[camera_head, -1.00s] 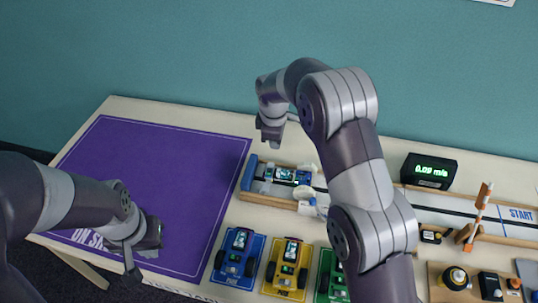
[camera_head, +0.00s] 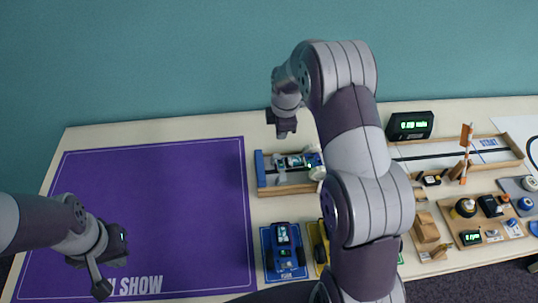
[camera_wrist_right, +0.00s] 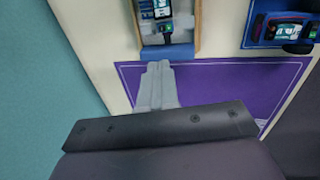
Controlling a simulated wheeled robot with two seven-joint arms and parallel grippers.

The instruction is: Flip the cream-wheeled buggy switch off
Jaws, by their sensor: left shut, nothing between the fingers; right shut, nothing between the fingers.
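A small buggy with pale, cream-looking wheels (camera_head: 299,162) stands in the wooden-walled lane near its blue end block (camera_head: 260,168). Part of it, with a lit screen and small green light, shows at the top of the right wrist view (camera_wrist_right: 160,12). Its switch is too small to make out. My right gripper (camera_head: 283,133) is shut and empty, above the lane's back side near the blue end. In the right wrist view its fingers (camera_wrist_right: 158,72) appear just short of the blue block. My left gripper (camera_head: 103,284) is shut and empty over the purple mat.
The purple mat (camera_head: 150,200) is bare. A blue buggy (camera_head: 284,250) and a partly hidden yellow buggy (camera_head: 320,243) stand in front of the lane. A speed display (camera_head: 410,125) and small parts lie right.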

